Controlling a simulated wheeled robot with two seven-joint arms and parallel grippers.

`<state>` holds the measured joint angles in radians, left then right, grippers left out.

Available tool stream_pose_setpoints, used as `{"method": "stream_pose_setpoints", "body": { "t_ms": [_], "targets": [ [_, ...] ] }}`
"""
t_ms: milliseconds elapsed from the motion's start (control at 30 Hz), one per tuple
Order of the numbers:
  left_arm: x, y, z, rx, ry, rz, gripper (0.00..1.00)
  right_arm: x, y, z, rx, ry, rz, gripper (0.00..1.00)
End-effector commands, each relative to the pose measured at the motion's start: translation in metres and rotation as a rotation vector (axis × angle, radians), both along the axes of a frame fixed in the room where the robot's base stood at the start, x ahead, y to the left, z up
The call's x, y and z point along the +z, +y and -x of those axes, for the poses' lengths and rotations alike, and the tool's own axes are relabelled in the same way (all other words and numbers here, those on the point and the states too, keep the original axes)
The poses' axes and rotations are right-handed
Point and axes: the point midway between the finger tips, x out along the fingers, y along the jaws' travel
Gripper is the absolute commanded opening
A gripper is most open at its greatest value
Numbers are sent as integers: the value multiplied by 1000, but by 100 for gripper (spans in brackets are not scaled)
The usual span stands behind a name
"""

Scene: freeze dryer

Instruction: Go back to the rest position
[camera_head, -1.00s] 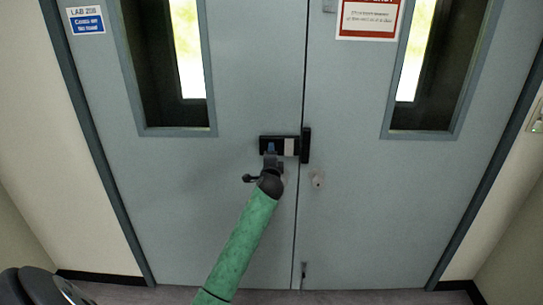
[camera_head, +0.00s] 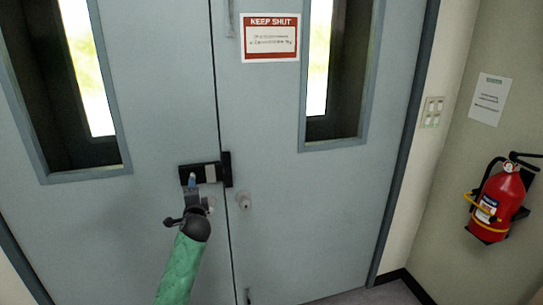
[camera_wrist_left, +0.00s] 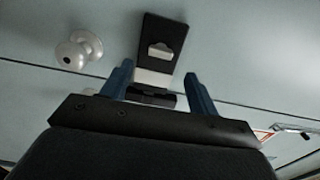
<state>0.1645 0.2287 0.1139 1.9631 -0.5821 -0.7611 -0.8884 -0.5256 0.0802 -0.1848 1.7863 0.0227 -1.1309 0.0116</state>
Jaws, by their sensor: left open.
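Grey double doors (camera_head: 160,230) stand closed in front of me. A black latch (camera_head: 226,170) with a pale section sits across their seam. My left gripper (camera_head: 192,183), on the green-sleeved arm, is just in front of the latch's lower left part in the head view. In the left wrist view its two blue fingers (camera_wrist_left: 160,85) are apart and open, with nothing held between them. The latch (camera_wrist_left: 162,45) shows just beyond the fingertips; whether they touch it I cannot tell. My right gripper is not in view.
A red fire extinguisher (camera_head: 497,203) hangs on the right wall. A light switch panel (camera_head: 432,112) is beside the door frame. A red-headed sign (camera_head: 270,37) is on the right door.

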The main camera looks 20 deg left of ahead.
Motion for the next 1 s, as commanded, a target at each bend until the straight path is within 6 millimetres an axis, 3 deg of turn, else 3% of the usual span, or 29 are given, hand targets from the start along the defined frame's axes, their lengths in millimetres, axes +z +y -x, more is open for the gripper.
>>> {"method": "stream_pose_setpoints", "body": {
  "t_ms": [167,267,367,467,533,667,867,1000],
  "targets": [
    [-1,1,0,3,-34,60,60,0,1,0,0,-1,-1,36],
    [-7,2,2,19,-75,188,60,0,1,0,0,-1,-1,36],
    [-27,2,0,36,-114,405,60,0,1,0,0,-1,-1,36],
    [-60,-13,-6,50,-123,649,60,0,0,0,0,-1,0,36],
    [-91,-36,-11,62,-104,823,60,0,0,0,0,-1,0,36],
    [-154,-73,-1,99,-31,1021,60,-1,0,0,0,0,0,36],
    [-254,-128,39,174,119,1211,60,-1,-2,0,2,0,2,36],
    [-320,-165,80,228,236,1297,60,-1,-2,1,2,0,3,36]
  ]
}}
